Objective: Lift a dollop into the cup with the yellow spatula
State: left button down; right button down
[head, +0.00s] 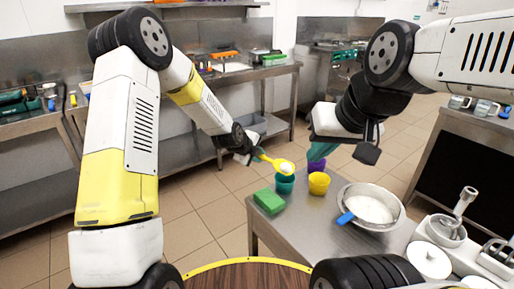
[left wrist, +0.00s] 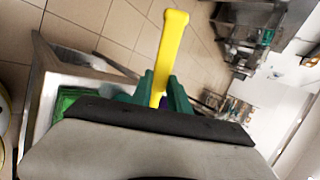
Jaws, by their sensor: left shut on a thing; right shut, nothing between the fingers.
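My left gripper (head: 252,157) is shut on the yellow spatula (head: 268,160). The spatula points right, and its head carries a white dollop (head: 287,168) just above a teal cup (head: 285,185). Whether the head touches the cup's rim I cannot tell. A yellow cup (head: 319,184) and a purple cup (head: 316,166) stand to the right. My right gripper (head: 320,152) is shut and empty, above the purple cup.
A metal bowl (head: 395,222) with white contents and a blue-handled tool (head: 346,217) sits to the right. White lidded machine parts (head: 429,260) are at lower right. Open floor lies left of the table.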

pick_arm(q)
jog(key=shift+s+a+f+n+t+h, duration=0.1)
jog(key=shift+f+t+h, duration=0.2)
jog(key=shift+t+h, duration=0.5)
jog(key=shift+s+a+f+n+t+h, duration=0.15)
jog(key=shift+f+t+h, duration=0.15)
jog(key=shift+t+h, duration=0.5)
jog(key=shift+s+a+f+n+t+h, duration=0.1)
jog(key=shift+f+t+h, duration=0.3)
jog(key=shift+t, duration=0.7)
jog(key=shift+r, duration=0.1)
